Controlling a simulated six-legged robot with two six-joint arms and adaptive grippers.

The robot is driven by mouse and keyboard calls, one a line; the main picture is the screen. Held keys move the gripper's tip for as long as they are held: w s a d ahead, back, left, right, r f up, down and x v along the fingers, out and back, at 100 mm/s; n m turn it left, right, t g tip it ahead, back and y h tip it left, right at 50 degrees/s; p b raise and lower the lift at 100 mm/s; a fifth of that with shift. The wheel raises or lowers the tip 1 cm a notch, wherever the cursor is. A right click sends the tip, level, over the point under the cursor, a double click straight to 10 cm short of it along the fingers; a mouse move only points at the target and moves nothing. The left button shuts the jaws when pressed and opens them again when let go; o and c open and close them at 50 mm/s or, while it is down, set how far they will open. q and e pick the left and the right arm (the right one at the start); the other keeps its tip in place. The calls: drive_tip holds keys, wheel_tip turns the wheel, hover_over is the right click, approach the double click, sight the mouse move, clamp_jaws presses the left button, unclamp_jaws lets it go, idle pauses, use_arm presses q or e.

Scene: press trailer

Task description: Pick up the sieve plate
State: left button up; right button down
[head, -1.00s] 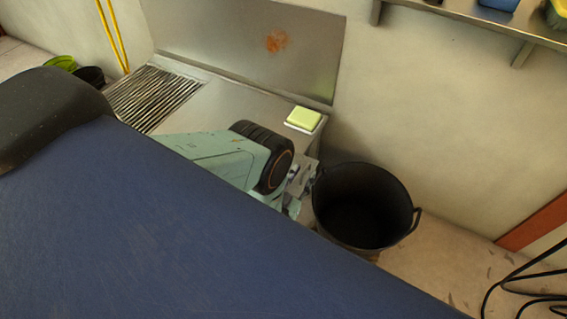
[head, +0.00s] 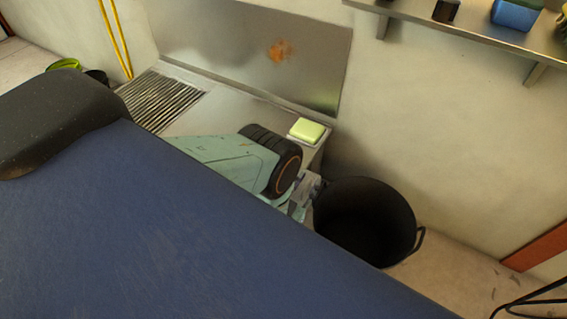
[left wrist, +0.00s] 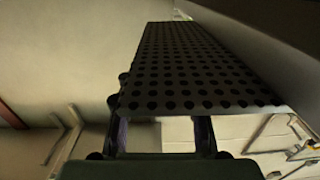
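The sieve plate (left wrist: 195,75), a dark panel full of round holes, fills the upper middle of the left wrist view. I cannot make it out in the head view. My left gripper (head: 306,195) is low beside the right end of the metal bench, close to a black tub. In the left wrist view its two fingers (left wrist: 160,122) stand apart. The left finger is beside the plate's left edge; the right finger's upper part is hidden behind the plate. Whether they touch the plate is not clear. My right gripper is not in view.
The metal bench (head: 215,118) has a slotted drain (head: 163,103) and a yellow-green sponge (head: 307,130) near its right end. The black tub (head: 366,215) stands right of the gripper. A shelf (head: 470,25) is on the wall.

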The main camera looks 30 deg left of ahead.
use_arm(q)
drive_tip(key=shift+w+f, duration=0.1)
drive_tip(key=shift+f, duration=0.1)
drive_tip(key=c, duration=0.4)
drive_tip(key=shift+r, duration=0.15)
drive_tip(key=c, duration=0.3)
clamp_jaws()
